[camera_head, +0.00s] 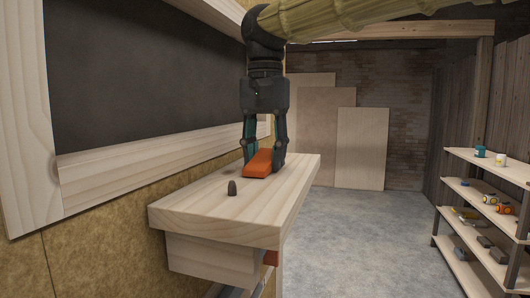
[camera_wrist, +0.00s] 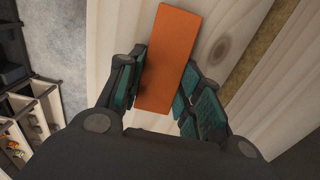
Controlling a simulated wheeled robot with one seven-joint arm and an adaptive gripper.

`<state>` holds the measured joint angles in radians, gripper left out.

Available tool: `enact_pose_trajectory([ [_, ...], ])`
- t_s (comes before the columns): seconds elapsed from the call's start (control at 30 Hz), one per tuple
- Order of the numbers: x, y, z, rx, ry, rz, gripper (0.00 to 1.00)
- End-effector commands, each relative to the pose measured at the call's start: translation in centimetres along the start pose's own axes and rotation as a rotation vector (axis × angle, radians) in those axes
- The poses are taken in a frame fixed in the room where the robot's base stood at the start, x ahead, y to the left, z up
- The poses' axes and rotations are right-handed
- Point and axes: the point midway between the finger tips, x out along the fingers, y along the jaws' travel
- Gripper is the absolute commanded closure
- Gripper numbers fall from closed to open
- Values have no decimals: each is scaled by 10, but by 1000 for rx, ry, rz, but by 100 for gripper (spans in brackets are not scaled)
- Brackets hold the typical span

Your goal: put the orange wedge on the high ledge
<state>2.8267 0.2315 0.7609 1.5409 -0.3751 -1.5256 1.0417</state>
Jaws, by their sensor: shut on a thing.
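The orange wedge (camera_head: 258,163) is at the wooden ledge (camera_head: 222,204), which juts from the wall below the dark panel. My gripper (camera_head: 264,160) points down over the ledge, its fingers on either side of the wedge. In the wrist view the wedge (camera_wrist: 168,58) is a long orange block between the teal finger pads of my gripper (camera_wrist: 160,92), with the pale wood of the ledge behind it. The gripper is shut on the wedge. The wedge looks to be at or very near the ledge top; I cannot tell whether it touches.
The wall with the dark panel (camera_head: 150,75) rises at the left. A shelf rack (camera_head: 480,205) with cups and small items stands at the right. Open floor (camera_head: 360,235) lies between.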

Motion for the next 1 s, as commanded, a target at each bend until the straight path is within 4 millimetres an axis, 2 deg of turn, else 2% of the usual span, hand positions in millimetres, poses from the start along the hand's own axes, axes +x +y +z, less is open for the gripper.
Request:
enact_pose_trajectory([
  [0.03, 1, 0, 0, 0, 0, 0, 88],
  [0.07, 2, 0, 0, 0, 0, 0, 63],
  [0.17, 1, 0, 0, 0, 0, 0, 45],
  [0.2, 1, 0, 0, 0, 0, 0, 43],
  [0.63, -6, 0, 0, 1, 1, 0, 43],
  [0.77, -22, 0, 0, 1, 3, -1, 43],
  [1.0, -64, -1, 0, 1, 3, 0, 43],
])
